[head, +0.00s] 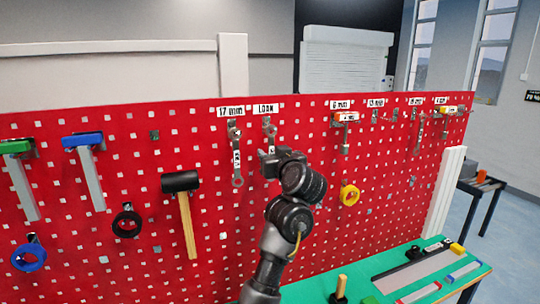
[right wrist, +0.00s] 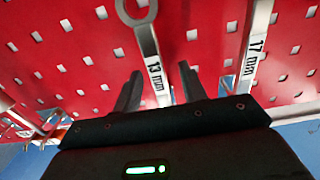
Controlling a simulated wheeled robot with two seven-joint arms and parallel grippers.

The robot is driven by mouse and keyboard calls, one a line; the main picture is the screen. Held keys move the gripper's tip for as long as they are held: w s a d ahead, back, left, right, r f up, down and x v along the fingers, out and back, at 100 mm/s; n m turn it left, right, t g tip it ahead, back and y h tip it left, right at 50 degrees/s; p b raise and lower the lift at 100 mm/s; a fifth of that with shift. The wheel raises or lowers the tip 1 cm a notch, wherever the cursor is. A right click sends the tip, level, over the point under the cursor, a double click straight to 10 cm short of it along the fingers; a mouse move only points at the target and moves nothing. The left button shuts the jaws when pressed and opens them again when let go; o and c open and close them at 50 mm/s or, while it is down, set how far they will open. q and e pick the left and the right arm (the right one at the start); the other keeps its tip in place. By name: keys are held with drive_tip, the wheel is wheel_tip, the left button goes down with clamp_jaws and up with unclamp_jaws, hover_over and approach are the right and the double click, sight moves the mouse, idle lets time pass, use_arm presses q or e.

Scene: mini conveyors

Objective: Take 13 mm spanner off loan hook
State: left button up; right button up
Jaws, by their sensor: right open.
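The 13 mm spanner (head: 269,130) hangs under the LOAN label (head: 265,108) on the red pegboard; my right gripper covers its lower part in the head view. In the right wrist view the spanner (right wrist: 150,62) shows its "13 mm" marking and a ring end at the top edge. My right gripper (head: 268,158) is open at the board. In the right wrist view its fingers (right wrist: 160,74) stand on either side of the spanner's shaft, with visible gaps. I cannot tell how deep the shaft lies between them. My left gripper is not in view.
The 17 mm spanner (head: 237,160) hangs close by on the left. A black mallet (head: 181,181) hangs farther left. Labelled hooks with smaller tools are to the right, one label reading about 13 mm (head: 376,102). A green bench top (head: 350,283) with tools is at lower right.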

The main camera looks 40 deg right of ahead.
drive_tip(key=shift+w+d+f, duration=0.1)
drive_tip(key=shift+w+d, duration=0.15)
drive_tip(key=shift+w, duration=0.4)
drive_tip(key=shift+s+d, duration=0.1)
drive_tip(key=shift+d, duration=0.05)
drive_tip(key=shift+c, duration=0.8)
clamp_jaws()
